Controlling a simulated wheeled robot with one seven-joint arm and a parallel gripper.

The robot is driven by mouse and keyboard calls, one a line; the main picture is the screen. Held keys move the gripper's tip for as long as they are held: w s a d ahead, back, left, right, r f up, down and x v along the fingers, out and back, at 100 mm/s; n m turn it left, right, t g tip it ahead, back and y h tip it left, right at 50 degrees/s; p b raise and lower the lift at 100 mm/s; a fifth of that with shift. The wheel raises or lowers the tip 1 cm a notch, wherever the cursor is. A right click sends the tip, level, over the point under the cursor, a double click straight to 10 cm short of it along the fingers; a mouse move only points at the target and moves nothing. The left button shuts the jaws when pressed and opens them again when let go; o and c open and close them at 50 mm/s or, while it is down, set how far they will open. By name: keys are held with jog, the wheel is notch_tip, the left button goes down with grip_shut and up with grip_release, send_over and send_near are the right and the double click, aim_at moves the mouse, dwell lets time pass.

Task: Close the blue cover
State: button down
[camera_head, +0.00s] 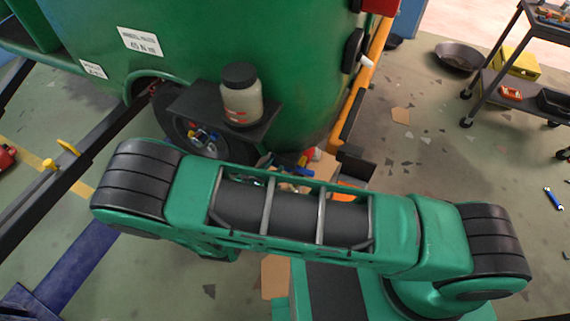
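I cannot make out a blue cover for certain in the head view. The large green vehicle body (220,40) fills the top left and centre, with white labels on its side. A blue upright strip (408,20) shows at the top, right of the vehicle; I cannot tell what it belongs to. My green and black arm stretches across the lower middle and hides part of the floor and the vehicle's lower side. My gripper does not show, so its opening and any contact are hidden.
A jar with a black lid (241,95) stands on a dark shelf (196,104) beside the vehicle. Dark rails and a blue floor beam (75,265) lie at left. A tool cart (500,62) and a black pan (458,56) are at right. Open floor lies between, with scattered flakes.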

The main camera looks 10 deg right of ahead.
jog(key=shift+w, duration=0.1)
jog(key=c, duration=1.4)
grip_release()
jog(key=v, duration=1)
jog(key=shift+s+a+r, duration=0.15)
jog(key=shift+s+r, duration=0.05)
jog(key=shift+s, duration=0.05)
